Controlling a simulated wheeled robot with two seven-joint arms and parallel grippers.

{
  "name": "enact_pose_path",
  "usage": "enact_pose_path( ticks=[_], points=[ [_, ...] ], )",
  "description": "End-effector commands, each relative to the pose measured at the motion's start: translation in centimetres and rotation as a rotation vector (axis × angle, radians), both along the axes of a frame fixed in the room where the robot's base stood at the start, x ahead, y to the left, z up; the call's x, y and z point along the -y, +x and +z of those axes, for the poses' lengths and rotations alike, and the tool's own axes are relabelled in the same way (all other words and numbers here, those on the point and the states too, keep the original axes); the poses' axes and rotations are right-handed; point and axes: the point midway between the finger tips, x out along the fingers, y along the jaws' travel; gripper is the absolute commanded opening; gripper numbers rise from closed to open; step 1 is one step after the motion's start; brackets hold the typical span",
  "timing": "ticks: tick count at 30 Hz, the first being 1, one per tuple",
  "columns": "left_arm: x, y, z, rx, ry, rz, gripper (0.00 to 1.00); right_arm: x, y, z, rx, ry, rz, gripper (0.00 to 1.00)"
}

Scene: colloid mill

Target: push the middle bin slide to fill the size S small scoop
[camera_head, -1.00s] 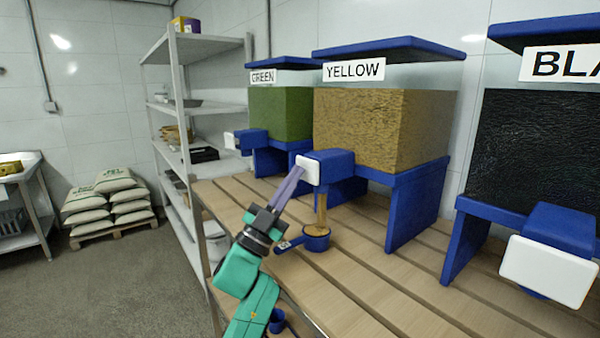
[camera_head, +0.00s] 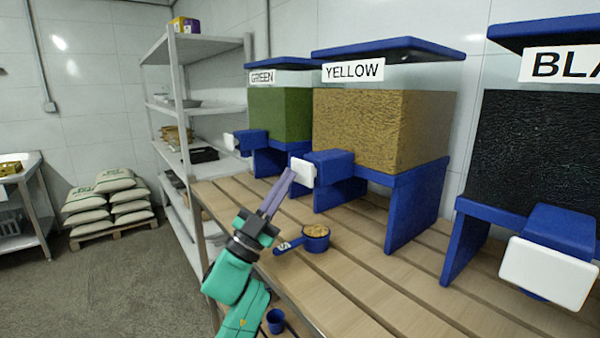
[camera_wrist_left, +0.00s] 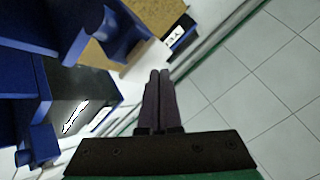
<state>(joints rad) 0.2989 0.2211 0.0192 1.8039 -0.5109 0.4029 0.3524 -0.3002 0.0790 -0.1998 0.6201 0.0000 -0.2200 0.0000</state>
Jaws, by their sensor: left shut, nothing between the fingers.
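The yellow bin (camera_head: 385,130), labelled YELLOW, is the middle one of the three bins. Its blue slide (camera_head: 331,164) has a white front plate (camera_head: 304,172) and sticks out toward the left. Below it a small blue scoop (camera_head: 317,243) stands on the table, with yellow-brown grains heaped in it and its handle pointing left. My left gripper (camera_head: 289,174) is shut and empty, its tips right beside the white plate; I cannot tell whether they touch it. The shut fingers also show in the left wrist view (camera_wrist_left: 159,74). My right gripper is out of view.
The green bin (camera_head: 280,112) stands behind, and the black bin (camera_head: 540,150) stands at the right with its slide (camera_head: 555,240). A small blue cup (camera_head: 276,321) is low near the table's front edge. The slatted table (camera_head: 370,290) is clear in front of the scoop.

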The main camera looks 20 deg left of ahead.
Motion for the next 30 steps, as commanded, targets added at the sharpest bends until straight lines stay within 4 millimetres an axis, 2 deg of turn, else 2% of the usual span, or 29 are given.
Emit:
enact_pose_path(
  ticks=[11,24,30],
  points=[
    [-0.2,-0.4,0.1,0.001,0.001,0.0,0.0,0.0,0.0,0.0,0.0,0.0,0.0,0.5],
    [-2.4,-4.0,0.0,0.001,0.002,0.002,0.0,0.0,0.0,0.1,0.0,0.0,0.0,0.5],
    [-2.7,-4.7,0.1,0.001,0.0,0.0,0.0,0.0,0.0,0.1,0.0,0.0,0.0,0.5]
  ],
)
